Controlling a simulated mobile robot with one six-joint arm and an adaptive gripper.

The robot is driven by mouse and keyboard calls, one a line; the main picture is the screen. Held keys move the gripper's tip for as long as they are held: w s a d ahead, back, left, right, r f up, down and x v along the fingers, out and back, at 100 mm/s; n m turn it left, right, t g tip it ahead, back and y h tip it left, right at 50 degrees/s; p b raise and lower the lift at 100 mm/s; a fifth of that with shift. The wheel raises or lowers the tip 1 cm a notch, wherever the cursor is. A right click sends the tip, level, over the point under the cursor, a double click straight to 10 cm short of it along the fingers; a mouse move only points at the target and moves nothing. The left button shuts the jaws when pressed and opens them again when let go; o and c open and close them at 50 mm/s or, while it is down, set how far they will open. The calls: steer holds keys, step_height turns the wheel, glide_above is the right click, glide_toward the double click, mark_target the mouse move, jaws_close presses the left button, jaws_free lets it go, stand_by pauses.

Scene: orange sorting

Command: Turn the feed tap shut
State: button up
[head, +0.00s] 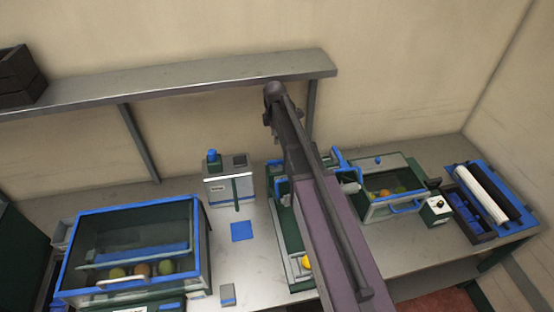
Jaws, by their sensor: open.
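I cannot tell for sure which part is the feed tap. A grey unit (229,190) with a blue knob (212,156) stands at the back, left of the middle. My arm crosses the picture from the lower right up to the shelf edge and covers much of the green-framed station (281,215) at the centre. My gripper does not show clearly; it seems hidden behind the arm.
A large blue-framed clear case (203,240) with several fruits stands at the left. A roller tray (515,195) lies at the far right. A wall shelf (200,85) holds a dark crate (18,75).

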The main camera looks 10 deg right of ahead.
mark_target(276, 161)
steer(key=shift+s+r, duration=0.1)
steer(key=shift+d+f, duration=0.1)
steer(key=shift+f, duration=0.1)
step_height(276, 161, down, 14)
steer(key=b, duration=1.3)
steer(key=shift+r+b, duration=0.25)
steer(key=shift+b, duration=0.1)
jaws_close()
